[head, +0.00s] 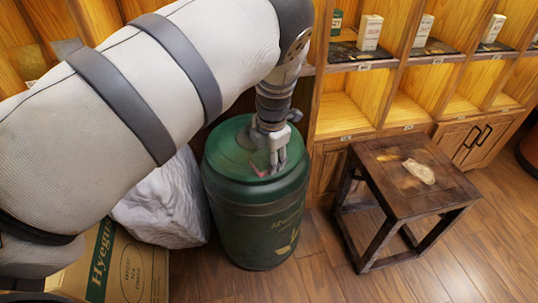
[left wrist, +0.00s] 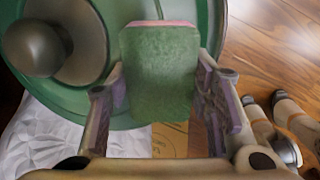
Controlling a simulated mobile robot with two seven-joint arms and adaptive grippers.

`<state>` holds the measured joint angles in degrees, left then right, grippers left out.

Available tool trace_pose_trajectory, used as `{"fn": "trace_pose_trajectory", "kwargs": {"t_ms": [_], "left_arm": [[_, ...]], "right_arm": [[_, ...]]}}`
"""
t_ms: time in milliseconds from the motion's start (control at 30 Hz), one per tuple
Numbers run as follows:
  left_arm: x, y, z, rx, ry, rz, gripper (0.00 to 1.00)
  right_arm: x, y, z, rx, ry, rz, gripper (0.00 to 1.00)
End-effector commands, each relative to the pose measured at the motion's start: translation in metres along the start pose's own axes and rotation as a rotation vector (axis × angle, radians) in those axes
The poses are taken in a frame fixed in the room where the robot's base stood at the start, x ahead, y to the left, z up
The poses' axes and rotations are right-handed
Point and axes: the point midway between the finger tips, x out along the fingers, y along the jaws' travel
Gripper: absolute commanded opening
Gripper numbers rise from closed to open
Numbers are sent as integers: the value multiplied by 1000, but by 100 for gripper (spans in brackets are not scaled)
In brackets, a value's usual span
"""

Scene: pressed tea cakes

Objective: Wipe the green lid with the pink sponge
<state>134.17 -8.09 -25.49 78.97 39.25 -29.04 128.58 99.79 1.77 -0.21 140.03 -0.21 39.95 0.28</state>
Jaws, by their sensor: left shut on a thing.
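The green lid (head: 225,148) tops a large dark green drum (head: 262,225) in the middle of the head view. Part of the lid (left wrist: 120,18) and its round knob (left wrist: 34,48) show at the upper left of the left wrist view. My left gripper (head: 279,160) is over the lid's right part, pointing down. It is shut on the sponge (left wrist: 160,75), whose green face and thin pink edge show between the fingers. The sponge is at or just above the lid; contact is not clear. My right gripper is not in view.
A dark wooden stool (head: 400,190) with a pale flat thing (head: 419,172) on it stands to the right. A white wrapped bulk (head: 170,205) and a cardboard box (head: 125,265) are left of the drum. Wooden shelves (head: 350,103) with small boxes stand behind. Floor at front right is clear.

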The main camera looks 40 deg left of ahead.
Motion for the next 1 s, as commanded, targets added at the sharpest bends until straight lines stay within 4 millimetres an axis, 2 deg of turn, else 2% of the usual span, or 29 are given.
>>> {"fn": "trace_pose_trajectory", "kwargs": {"t_ms": [100, 400, 567, 667, 800, 1000], "left_arm": [[2, 4, 2, -1, 0, 1, 25], [4, 33, 13, 0, 2, 0, 25], [2, 38, 15, 0, 0, 1, 25], [-1, 33, 14, 0, -1, 0, 25], [-5, 18, 8, 0, -2, -1, 25], [-3, 2, 1, 0, -2, 1, 25]], "right_arm": [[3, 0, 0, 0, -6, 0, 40], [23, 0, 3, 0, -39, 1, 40], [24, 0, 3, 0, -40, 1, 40], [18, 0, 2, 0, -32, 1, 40], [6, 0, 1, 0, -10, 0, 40], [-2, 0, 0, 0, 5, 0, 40]]}}
